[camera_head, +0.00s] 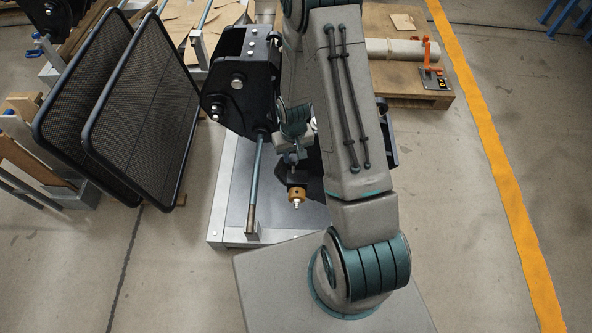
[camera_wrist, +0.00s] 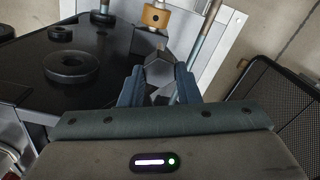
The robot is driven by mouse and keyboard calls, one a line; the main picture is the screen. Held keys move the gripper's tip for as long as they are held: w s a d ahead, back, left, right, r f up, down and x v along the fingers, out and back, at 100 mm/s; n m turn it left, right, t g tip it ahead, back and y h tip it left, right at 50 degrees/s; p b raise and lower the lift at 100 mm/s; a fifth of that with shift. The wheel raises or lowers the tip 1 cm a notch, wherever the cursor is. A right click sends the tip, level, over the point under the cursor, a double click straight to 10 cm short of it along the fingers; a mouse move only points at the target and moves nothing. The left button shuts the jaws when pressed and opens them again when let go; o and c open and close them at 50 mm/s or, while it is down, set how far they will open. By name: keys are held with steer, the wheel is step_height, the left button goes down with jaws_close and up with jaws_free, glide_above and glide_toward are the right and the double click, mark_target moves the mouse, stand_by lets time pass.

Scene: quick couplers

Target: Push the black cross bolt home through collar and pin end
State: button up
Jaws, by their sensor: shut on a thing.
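My gripper (camera_wrist: 159,84) is shut on a dark, hex-shaped piece, which I take to be the head of the black cross bolt (camera_wrist: 160,73). The bolt's shank is hidden, so I cannot tell how deep it sits. A brass-coloured collar (camera_wrist: 157,15) with a dark hole in its side is just beyond the bolt in the wrist view. In the head view the collar (camera_head: 297,193) shows below the wrist, with a bright metal tip under it. The pin end inside the collar is hidden. My arm covers much of the area in the head view.
A black coupler housing (camera_head: 240,80) stands left of my arm. A slim steel rod (camera_head: 255,185) runs down beside the collar. A black plate with round bosses (camera_wrist: 72,67) lies left in the wrist view.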

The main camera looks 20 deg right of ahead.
steer(key=f+b, duration=0.2)
steer(key=b, duration=0.1)
steer(key=shift+d, duration=0.25)
steer(key=b, duration=0.2)
steer(key=f+n+b, duration=0.1)
steer(key=b, duration=0.2)
steer(key=shift+s+f+b, duration=0.15)
steer(key=shift+s+b, duration=0.15)
steer(key=shift+s, duration=0.05)
steer(key=b, duration=0.3)
steer(key=shift+s+f+n, duration=0.3)
steer(key=shift+s, duration=0.1)
steer(key=shift+s+b, duration=0.15)
steer(key=shift+b, duration=0.45)
steer(key=shift+s, duration=0.1)
step_height(320, 180, down, 6)
steer(key=b, duration=0.4)
steer(key=shift+r+b, duration=0.15)
steer(key=shift+b, duration=0.25)
step_height(320, 180, down, 6)
stand_by(3.8)
